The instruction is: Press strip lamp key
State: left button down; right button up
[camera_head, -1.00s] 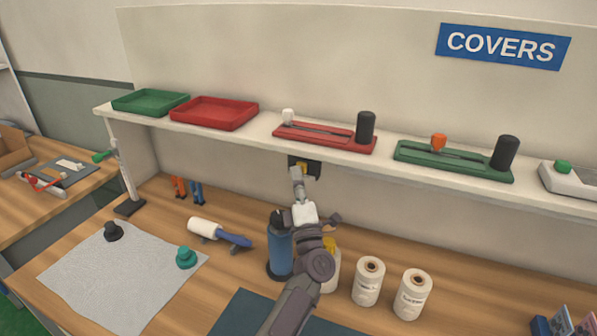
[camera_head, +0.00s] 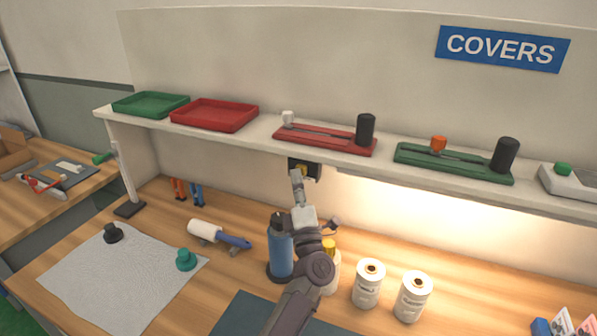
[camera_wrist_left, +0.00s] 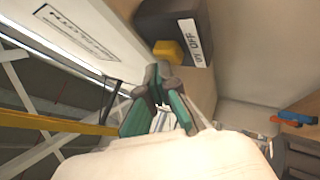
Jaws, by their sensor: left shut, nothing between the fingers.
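The strip lamp switch is a small black box with a yellow key (camera_head: 303,170), under the shelf's front edge in the head view. In the left wrist view the yellow key (camera_wrist_left: 168,51) sticks out of the black box (camera_wrist_left: 180,22), beside a white ON/OFF label. My left gripper (camera_head: 296,174) is shut and empty, its fingertips at or just below the key. In the wrist view its fingertips (camera_wrist_left: 163,72) are close under the key; I cannot tell whether they touch. The strip lamp is lit and lights the wall and bench right of the switch. My right gripper is not in view.
The shelf (camera_head: 250,133) runs above the bench with trays and slider fixtures on it. A blue bottle (camera_head: 280,248) stands close left of my arm, a yellow-topped one (camera_head: 329,246) right of it. White rolls (camera_head: 369,284) stand further right. A lint roller (camera_head: 219,235) lies left.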

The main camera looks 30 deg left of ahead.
pick_arm(q)
jog(key=shift+s, duration=0.3)
jog(key=s+p, duration=0.2)
jog(key=s, duration=0.4)
jog(key=shift+d+p, duration=0.2)
jog(key=shift+p, duration=0.1)
jog(key=shift+f, duration=0.1)
dwell(0.4)
